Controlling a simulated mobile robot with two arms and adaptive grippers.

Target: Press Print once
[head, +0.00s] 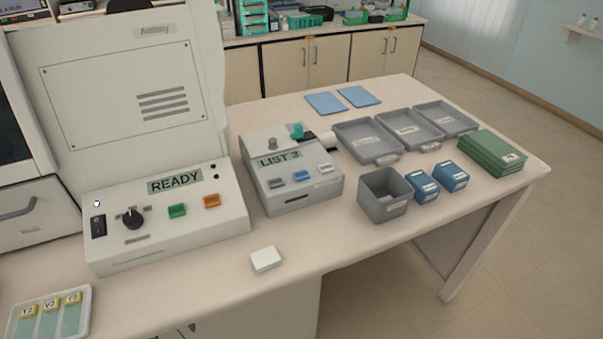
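A small white-grey device (262,190) stands mid-table, with a display (279,159) reading "LIST 3". Below the display is a row of buttons: a grey one (276,183), a blue one (301,175) and a pale one (326,168). Their labels are too small to read, so I cannot tell which is Print. A dark slot (297,199) is in its front face, with nothing seen coming out. A teal piece (297,131) shows at its back. Neither of my grippers is in view, and nothing covers the buttons.
A large machine (165,240) with a "READY" display (174,181) stands left. A white block (266,259) lies in front. A slide tray (86,318) is front left. Grey trays (369,154), a grey bin (383,208), blue boxes (423,199) and green folders (492,165) stand right.

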